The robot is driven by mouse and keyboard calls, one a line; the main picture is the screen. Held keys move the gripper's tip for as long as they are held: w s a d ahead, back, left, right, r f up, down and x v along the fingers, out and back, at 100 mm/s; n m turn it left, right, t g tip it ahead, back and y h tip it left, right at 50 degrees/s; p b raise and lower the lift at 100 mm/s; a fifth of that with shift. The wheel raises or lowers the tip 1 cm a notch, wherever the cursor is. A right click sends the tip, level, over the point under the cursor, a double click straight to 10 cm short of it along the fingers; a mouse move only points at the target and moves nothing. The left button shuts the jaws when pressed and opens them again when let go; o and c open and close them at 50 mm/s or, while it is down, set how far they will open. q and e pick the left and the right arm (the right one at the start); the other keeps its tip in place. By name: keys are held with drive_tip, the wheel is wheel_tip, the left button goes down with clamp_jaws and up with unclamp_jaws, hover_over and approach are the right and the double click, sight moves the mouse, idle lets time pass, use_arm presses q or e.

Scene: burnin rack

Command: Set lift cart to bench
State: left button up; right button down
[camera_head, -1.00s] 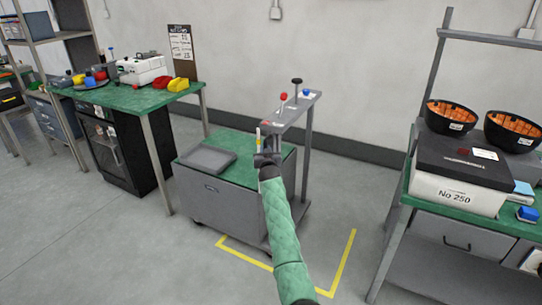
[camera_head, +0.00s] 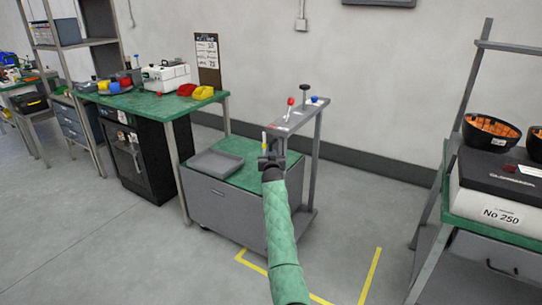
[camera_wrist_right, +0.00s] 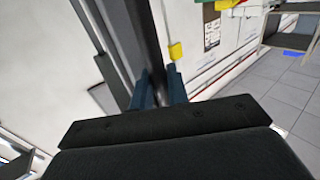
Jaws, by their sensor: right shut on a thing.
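The grey lift cart (camera_head: 225,204) with a green top stands on the floor just right of the green-topped bench (camera_head: 150,103). The cart's left side is close to the bench's front right leg; I cannot tell whether they touch. My left gripper is not in view.
A grey tray (camera_head: 215,163) lies on the cart top. A rack (camera_head: 445,215) with a "No 250" box (camera_head: 500,212) stands at right. Open floor lies in front.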

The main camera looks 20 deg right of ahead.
drive_tip(key=shift+w+a+r, duration=0.1)
drive_tip(key=shift+r, duration=0.1)
drive_tip(key=c, duration=1.7)
unclamp_jaws()
drive_tip(key=shift+o, duration=1.3)
drive_tip(key=shift+w+a+f, duration=0.2)
drive_tip(key=shift+w, duration=0.05)
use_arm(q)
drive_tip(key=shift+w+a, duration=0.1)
use_arm(e)
drive_tip(key=shift+s+d, duration=0.1)
drive_tip(key=shift+s, duration=0.05)
